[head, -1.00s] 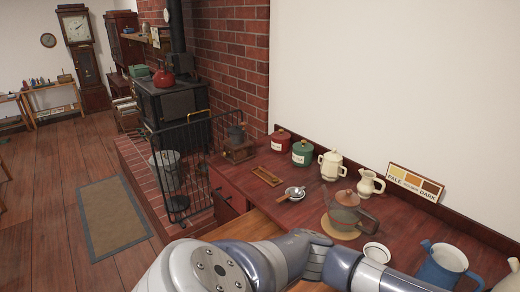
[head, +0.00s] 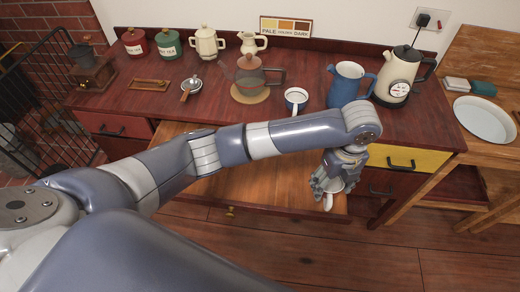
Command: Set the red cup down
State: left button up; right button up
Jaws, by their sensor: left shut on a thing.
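My left gripper (head: 326,188) hangs fingers-down over the right part of the pulled-out wooden drawer (head: 260,192), in front of the counter. It is shut on a small whitish thing (head: 328,202), mostly hidden by the fingers. No red cup shows clearly, and I cannot tell whether the held thing is that cup. My right gripper is not in view.
A side table with a white basin (head: 484,120) stands at right.

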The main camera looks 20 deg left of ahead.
pick_arm(q)
jog(key=w+a+p, duration=0.1)
jog(key=a, duration=0.3)
jog(key=w+a+p, duration=0.1)
jog(key=a, duration=0.4)
jog(key=w+a+f+p, duration=0.1)
jog(key=a+p, duration=0.1)
jog(key=a, duration=0.2)
jog(key=shift+a, duration=0.15)
jog(key=shift+a+f, duration=0.1)
jog(key=shift+a, duration=0.05)
jog(key=shift+w+a+f+p, duration=0.15)
jog(key=shift+a+f+p, duration=0.15)
jog(key=shift+a+p, duration=0.35)
notch_tip(320, 180, down, 2)
jog(key=shift+a+f, duration=0.1)
jog(key=shift+f, duration=0.15)
jog(key=shift+f+p, duration=0.25)
jog(key=shift+p, duration=0.05)
jog(key=shift+f, duration=0.1)
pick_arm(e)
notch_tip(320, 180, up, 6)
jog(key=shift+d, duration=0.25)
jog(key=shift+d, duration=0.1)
